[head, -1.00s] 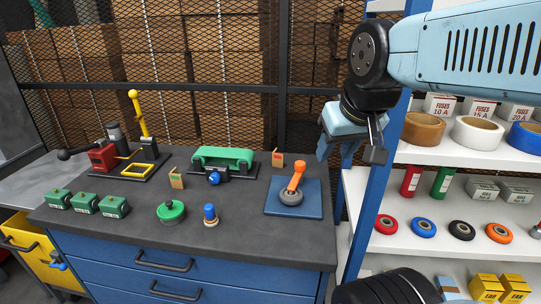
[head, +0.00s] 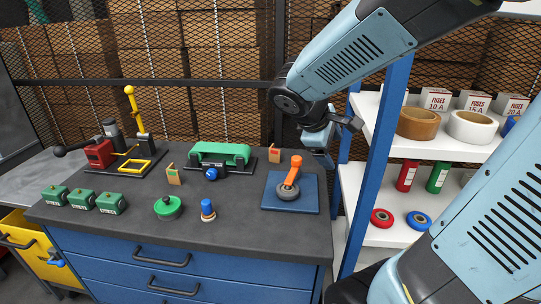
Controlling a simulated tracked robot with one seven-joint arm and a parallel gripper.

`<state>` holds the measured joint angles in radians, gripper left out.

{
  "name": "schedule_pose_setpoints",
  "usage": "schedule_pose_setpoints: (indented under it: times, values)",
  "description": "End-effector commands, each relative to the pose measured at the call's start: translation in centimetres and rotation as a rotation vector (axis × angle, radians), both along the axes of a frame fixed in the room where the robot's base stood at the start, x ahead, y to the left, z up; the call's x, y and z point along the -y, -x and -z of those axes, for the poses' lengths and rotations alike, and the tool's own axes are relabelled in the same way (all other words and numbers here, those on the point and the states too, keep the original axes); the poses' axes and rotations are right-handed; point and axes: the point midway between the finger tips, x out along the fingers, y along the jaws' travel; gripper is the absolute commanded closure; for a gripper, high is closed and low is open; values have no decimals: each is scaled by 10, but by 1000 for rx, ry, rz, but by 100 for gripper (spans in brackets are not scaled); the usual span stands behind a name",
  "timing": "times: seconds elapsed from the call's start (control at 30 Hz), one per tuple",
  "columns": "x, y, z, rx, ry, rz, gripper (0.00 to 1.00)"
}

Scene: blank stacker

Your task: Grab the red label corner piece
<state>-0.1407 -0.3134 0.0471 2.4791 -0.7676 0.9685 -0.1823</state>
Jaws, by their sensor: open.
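Two small tan-orange corner pieces stand upright on the dark workbench top. One corner piece (head: 174,175) is left of the green-topped fixture, and the other corner piece (head: 275,154) is just right of it. My gripper (head: 338,143) is open and empty. It is in the air near the bench's back right corner, to the right of the right-hand corner piece and apart from it.
An orange-handled tool (head: 290,180) stands on a blue plate in front of the right-hand piece. The green-topped fixture (head: 220,154) is between the pieces. A green knob (head: 168,207) and blue peg (head: 208,210) stand in front. A blue shelf post (head: 376,160) rises right of the bench.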

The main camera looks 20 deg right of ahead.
Motion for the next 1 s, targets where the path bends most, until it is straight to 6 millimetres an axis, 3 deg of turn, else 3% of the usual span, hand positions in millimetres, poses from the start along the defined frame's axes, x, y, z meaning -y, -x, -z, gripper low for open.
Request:
schedule_pose_setpoints:
  times: [0.37, 0.7, 1.0]
  values:
    - [-19, -82, 36, -243, 444, -470, 23]
    - [-79, -154, 85, -395, 803, -930, 23]
    - [-125, -182, 121, -441, 980, -1182, 23]
